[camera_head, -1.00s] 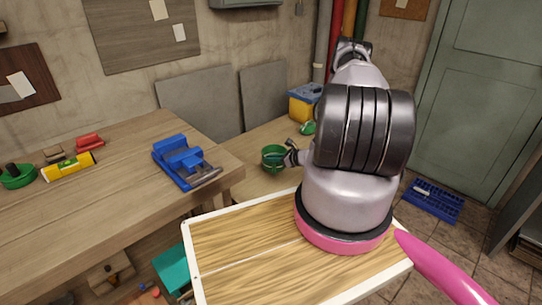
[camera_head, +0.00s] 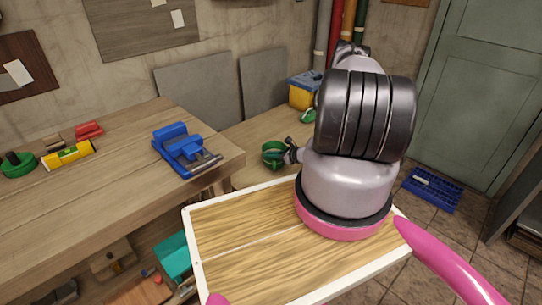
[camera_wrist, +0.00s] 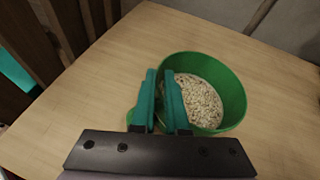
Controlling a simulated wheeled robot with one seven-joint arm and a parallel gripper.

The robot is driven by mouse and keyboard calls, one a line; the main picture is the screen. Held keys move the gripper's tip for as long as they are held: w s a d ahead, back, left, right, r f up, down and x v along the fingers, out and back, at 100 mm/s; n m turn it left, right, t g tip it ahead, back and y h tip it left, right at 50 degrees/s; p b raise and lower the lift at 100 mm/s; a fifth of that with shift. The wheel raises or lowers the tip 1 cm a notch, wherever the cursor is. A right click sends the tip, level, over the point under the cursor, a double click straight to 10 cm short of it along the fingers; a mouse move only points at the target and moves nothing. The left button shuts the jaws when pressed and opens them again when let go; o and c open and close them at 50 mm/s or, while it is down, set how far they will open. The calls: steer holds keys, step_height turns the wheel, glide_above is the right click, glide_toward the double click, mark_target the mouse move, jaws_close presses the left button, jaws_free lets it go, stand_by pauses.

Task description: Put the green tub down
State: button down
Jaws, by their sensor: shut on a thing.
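The green tub (camera_head: 268,158) is a round, open tub at the low wooden ledge (camera_head: 258,136) beyond the workbench. The wrist view shows the tub (camera_wrist: 236,98) upright, with pale grainy contents inside. My gripper (camera_wrist: 160,72) is shut on the tub's near left wall, one teal finger inside and one outside. In the head view my gripper (camera_head: 291,153) is partly hidden by my arm. The tub's base is close to the ledge top; I cannot tell whether it touches.
A yellow and blue box (camera_head: 303,93) and a green item (camera_head: 308,116) stand farther back on the ledge. The workbench (camera_head: 110,150) at left holds a blue vise (camera_head: 182,148) and a yellow level (camera_head: 68,155). The ledge around the tub is clear.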

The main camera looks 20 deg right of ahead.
steer(key=shift+f, duration=0.55)
steer(key=c, duration=0.8)
jaws_free()
steer(key=shift+c, duration=0.2)
steer(key=v, duration=1)
steer(key=shift+s+d, duration=0.2)
steer(key=shift+s, duration=0.15)
